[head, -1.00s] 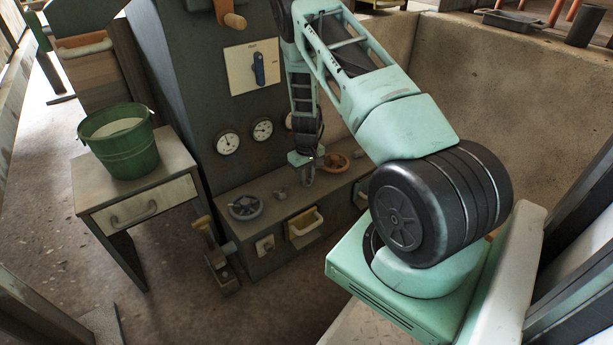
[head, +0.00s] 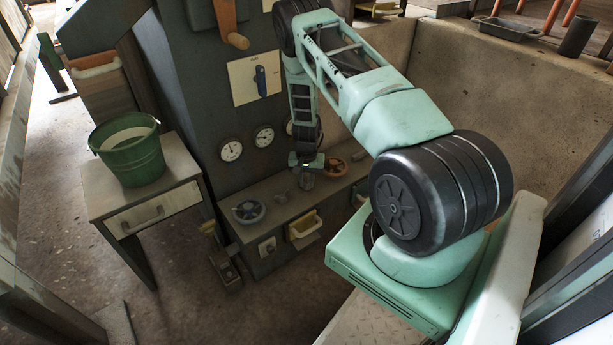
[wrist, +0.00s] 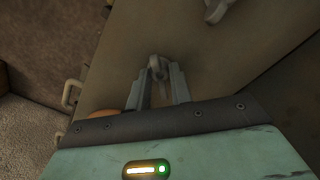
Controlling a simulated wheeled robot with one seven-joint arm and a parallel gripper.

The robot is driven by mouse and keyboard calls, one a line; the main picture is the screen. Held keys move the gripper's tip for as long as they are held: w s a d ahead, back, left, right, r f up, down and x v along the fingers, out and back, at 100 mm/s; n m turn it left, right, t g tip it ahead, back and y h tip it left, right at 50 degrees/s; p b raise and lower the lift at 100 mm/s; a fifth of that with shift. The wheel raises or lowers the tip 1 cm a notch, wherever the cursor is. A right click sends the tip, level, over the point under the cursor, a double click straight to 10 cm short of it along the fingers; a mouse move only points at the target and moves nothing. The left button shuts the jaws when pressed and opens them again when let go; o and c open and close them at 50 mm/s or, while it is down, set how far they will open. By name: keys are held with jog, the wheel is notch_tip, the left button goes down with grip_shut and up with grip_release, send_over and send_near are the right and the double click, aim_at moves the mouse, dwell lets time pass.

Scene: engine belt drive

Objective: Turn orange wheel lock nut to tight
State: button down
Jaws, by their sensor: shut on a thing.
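The orange wheel (head: 336,167) sits on the ledge of the dark machine in the head view. A small orange edge (wrist: 104,113) shows at the left of my fingers in the wrist view. My gripper (head: 307,182) points down at the ledge, just left of the orange wheel. In the wrist view my gripper (wrist: 158,88) is shut on a small grey lock nut (wrist: 157,66), whose rounded top shows between the fingertips. The rest of the nut is hidden by the fingers. Whether it is tight cannot be told.
A grey wheel (head: 248,211) and a small grey fitting (head: 281,197) lie left of my gripper on the ledge. A yellow drawer (head: 304,230) sticks out below. Gauges (head: 264,136) are behind. A green bucket (head: 130,155) stands on a side table (head: 172,198).

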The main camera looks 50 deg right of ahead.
aim_at(306, 183)
jog(key=m+p, duration=0.2)
jog(key=m, duration=0.2)
jog(key=shift+r+m, duration=0.1)
jog(key=shift+m, duration=0.2)
jog(key=shift+m+p, duration=0.65)
jog(key=shift+m, duration=1.65)
jog(key=c, duration=1.3)
grip_release()
jog(key=shift+o, duration=0.2)
notch_tip(306, 183, up, 17)
jog(key=p, duration=0.5)
